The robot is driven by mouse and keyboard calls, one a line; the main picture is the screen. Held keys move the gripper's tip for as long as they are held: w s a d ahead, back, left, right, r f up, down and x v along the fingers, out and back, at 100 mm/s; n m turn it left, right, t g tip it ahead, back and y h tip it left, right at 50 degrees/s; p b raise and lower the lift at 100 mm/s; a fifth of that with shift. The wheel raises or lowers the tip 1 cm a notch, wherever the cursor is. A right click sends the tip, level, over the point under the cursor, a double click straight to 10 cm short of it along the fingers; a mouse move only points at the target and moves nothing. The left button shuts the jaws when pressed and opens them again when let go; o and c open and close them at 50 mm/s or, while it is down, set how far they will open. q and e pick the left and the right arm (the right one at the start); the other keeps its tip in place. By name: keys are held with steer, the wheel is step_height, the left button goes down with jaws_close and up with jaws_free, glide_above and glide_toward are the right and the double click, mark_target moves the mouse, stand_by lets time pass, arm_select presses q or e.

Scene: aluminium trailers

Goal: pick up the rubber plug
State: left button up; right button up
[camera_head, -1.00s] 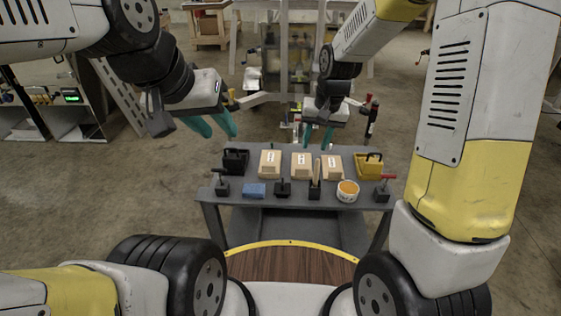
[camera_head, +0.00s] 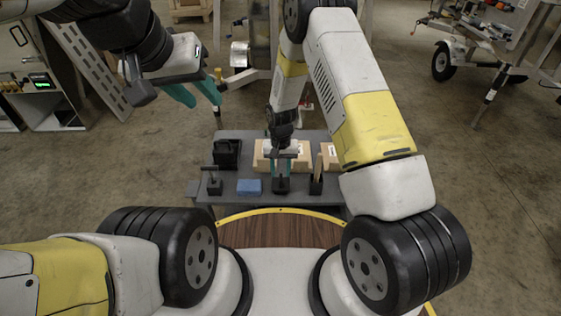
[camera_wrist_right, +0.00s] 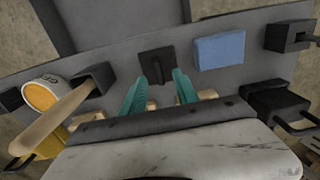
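My left gripper (camera_head: 201,97) is open and empty, held up left of the table.
The grey table (camera_head: 235,203) also bears a blue block (camera_head: 249,186), a black clamp-like tool (camera_head: 214,184), a black bin (camera_head: 226,153), cardboard boxes (camera_head: 295,163) and a wooden-handled tool (camera_head: 317,175). A tub with orange contents (camera_wrist_right: 40,96) shows in the wrist view.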

mark_target(281, 177)
steer(key=shift+s+f, duration=0.1)
steer(key=shift+f, duration=1.9)
jaws_close()
steer(key=shift+r, duration=0.1)
